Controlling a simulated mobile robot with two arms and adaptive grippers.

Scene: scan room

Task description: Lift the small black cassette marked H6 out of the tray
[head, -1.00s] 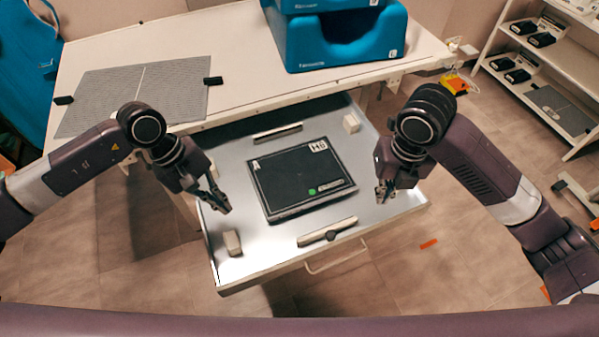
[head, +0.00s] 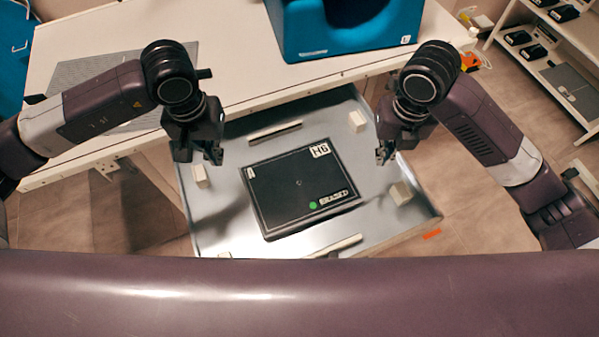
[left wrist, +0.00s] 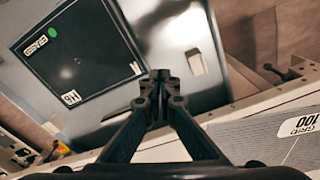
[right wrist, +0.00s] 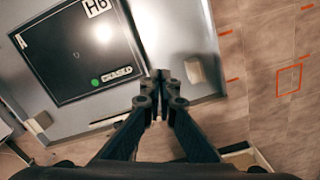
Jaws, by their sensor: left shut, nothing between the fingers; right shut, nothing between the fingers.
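The black cassette marked H6 (head: 297,188) lies flat in the metal tray (head: 222,222), with a green dot and a small label at its front edge. It also shows in the left wrist view (left wrist: 85,60) and in the right wrist view (right wrist: 60,55). My left gripper (head: 198,160) is shut and empty above the tray's left side, to the left of the cassette. My right gripper (head: 384,155) is shut and empty above the tray's right side, to the right of the cassette. Neither gripper touches the cassette.
Pale blocks and bars stand around the cassette, including a back bar (head: 275,131), a right block (head: 400,193) and a left block (head: 201,176). The white table (head: 245,70) with a blue holder (head: 345,35) is behind. A shelf (head: 535,65) stands at the right.

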